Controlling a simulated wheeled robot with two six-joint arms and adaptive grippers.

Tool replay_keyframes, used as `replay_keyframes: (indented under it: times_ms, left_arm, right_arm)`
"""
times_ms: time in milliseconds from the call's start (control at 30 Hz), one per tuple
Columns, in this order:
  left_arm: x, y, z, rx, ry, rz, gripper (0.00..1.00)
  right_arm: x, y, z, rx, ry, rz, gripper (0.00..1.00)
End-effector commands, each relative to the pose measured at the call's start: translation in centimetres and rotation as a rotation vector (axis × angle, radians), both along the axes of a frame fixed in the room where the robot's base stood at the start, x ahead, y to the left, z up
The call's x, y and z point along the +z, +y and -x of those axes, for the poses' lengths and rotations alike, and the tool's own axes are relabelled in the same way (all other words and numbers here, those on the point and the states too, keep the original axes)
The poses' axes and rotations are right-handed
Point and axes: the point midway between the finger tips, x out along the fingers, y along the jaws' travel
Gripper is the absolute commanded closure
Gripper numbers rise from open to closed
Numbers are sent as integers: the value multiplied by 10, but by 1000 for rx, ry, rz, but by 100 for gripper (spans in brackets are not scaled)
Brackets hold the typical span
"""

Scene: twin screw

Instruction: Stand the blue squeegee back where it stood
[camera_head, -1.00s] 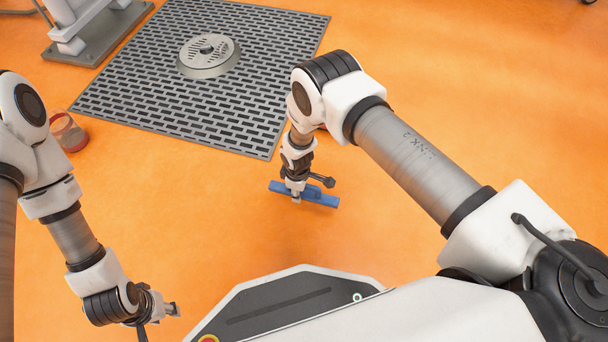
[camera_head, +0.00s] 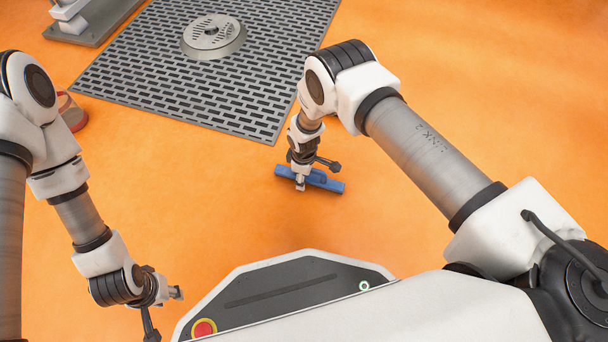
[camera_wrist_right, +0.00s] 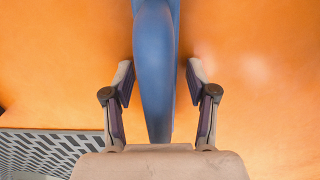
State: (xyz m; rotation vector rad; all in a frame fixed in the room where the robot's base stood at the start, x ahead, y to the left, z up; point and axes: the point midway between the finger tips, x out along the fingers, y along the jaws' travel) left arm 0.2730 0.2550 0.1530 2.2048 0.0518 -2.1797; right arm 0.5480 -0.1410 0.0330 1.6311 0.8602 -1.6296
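The blue squeegee (camera_head: 325,184) shows in the head view as a short blue bar low over the orange floor, under my right gripper (camera_head: 300,184). I cannot tell whether it touches the floor. In the right wrist view the blue squeegee (camera_wrist_right: 155,60) runs lengthwise between the two fingers of my right gripper (camera_wrist_right: 160,85). The fingers stand apart on either side, with orange floor showing in the gaps, so this gripper is open around it. My left gripper (camera_head: 176,293) is at the lower left, away from the squeegee; its fingers are too small to read.
A grey slotted floor grate (camera_head: 180,95) with a round metal drain cover (camera_head: 213,36) lies beyond the squeegee. A red-rimmed container (camera_head: 73,115) stands at the left, partly hidden by my left arm. A grey-white stand (camera_head: 95,25) is at the top left. Floor right of the squeegee is clear.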

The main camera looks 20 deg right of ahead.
Motion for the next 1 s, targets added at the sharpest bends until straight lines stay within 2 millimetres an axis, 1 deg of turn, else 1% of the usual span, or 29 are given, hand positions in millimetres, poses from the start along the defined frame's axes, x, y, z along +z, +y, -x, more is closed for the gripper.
replay_keyframes:
  times_ms: [167, 267, 367, 500, 600, 700, 800, 1000]
  left_arm:
    - [2, 0, 0, 0, 1, 0, 60]
    - [11, 0, 1, 0, 3, 0, 60]
    - [26, 0, 2, -2, 5, 1, 60]
    - [50, -1, 3, -7, 8, 1, 60]
    - [63, -1, 4, -10, 10, 1, 60]
    - [71, -1, 4, -12, 11, 2, 60]
    - [74, -2, 4, -13, 12, 2, 60]
    - [72, -2, 5, -13, 12, 2, 60]
  right_arm:
    - [3, 0, 0, 0, 0, 0, 43]
    - [14, 0, 0, -1, 0, 0, 43]
    - [38, 0, -1, -1, -2, 0, 43]
    - [77, 0, 0, 0, -1, 1, 43]
    - [101, 1, 0, 0, -1, 1, 43]
    - [117, 1, 0, 0, 0, 0, 43]
    - [123, 1, 1, 0, 0, 0, 43]
    - [123, 0, 1, -1, 0, 0, 43]
